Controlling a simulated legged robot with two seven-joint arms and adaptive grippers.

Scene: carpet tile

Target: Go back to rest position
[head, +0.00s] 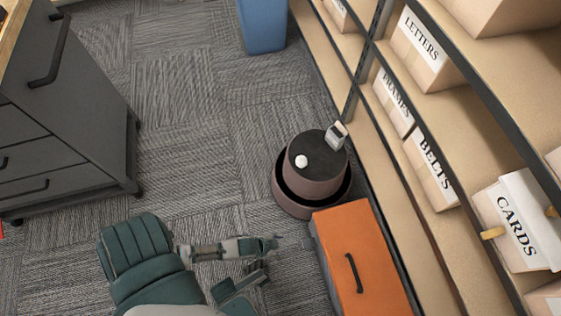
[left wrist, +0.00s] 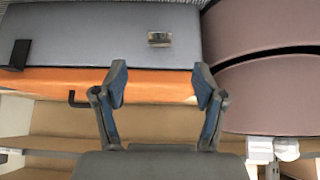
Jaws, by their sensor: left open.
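My left gripper (head: 270,259) is in the lower middle of the head view, left of an orange cabinet (head: 352,249) with a black handle. Its fingers are apart with nothing visible between them. In the left wrist view the spread fingers of my left gripper (left wrist: 160,84) show in front of an orange face (left wrist: 150,82) and a grey panel (left wrist: 110,35) with a small metal plate. My right gripper is in neither view.
Shelves with labelled boxes (head: 432,172) line the right. A dark drawer unit (head: 65,120) stands left, a blue bin (head: 263,25) at the back. Carpet between is clear.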

